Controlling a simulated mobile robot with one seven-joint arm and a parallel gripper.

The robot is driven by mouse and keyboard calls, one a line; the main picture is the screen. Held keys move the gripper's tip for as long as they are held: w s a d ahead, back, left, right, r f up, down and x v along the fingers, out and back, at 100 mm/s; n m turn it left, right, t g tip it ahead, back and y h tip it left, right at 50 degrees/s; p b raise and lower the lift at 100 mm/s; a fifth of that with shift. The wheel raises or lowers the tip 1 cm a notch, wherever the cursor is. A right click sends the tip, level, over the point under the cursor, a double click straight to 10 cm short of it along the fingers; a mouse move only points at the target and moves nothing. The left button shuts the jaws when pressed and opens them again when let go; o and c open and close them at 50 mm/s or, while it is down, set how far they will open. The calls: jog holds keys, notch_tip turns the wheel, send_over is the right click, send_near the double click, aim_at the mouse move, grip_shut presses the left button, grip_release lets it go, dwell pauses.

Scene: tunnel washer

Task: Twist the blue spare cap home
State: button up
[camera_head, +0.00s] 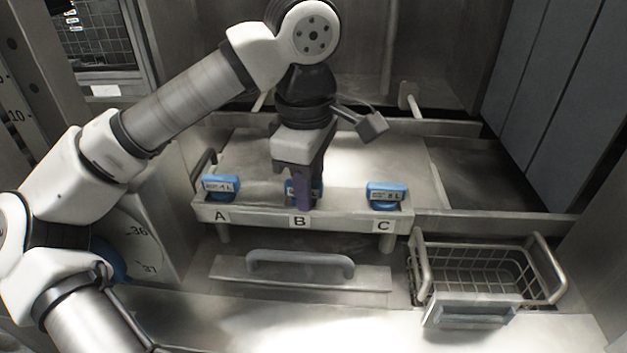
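A grey rack (345,215) carries three blue caps over the labels A, B and C. The left cap (220,187) over A and the right cap (386,193) over C each have a pale printed label and stand clear of my gripper. The middle cap (290,188) over B is largely hidden behind my gripper (303,192). My gripper points down at B, with a dark finger in front of this cap. The finger gap is hidden, so I cannot tell whether it grips the cap. Which cap is the spare is not readable.
A wire basket (480,268) with raised handles stands at the right front. A grey bar handle (300,260) on a plate lies in front of the rack. A dial plate (140,235) is at the left, partly behind my arm. Tall grey panels (560,100) close the right side.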

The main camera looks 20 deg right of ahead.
jog(key=shift+w+a+f+y, duration=0.15)
jog(key=shift+a+f, duration=0.1)
jog(key=shift+f, duration=0.2)
jog(key=shift+s+a+f+y, duration=0.1)
jog(key=shift+a+f+y, duration=0.1)
jog(key=shift+f, duration=0.25)
jog(key=shift+w+r+p, duration=0.25)
jog(key=shift+r+p, duration=0.3)
jog(key=shift+r, duration=0.05)
jog(key=shift+w+a+r+p, duration=0.35)
jog(key=shift+w+r+p, duration=0.05)
jog(key=shift+r+p, duration=0.2)
jog(key=shift+a+r, duration=0.1)
jog(key=shift+r, duration=0.3)
jog(key=shift+s+d+r+p, duration=0.1)
jog(key=shift+d+r+p, duration=0.05)
jog(key=shift+r+p, duration=0.3)
jog(key=shift+s+d+r+p, duration=0.1)
jog(key=shift+d+r+p, duration=0.05)
jog(key=shift+r+p, duration=0.2)
jog(key=shift+d+r+p, duration=0.1)
jog(key=shift+r+p, duration=0.65)
jog(key=shift+r, duration=0.5)
jog(key=shift+f, duration=0.1)
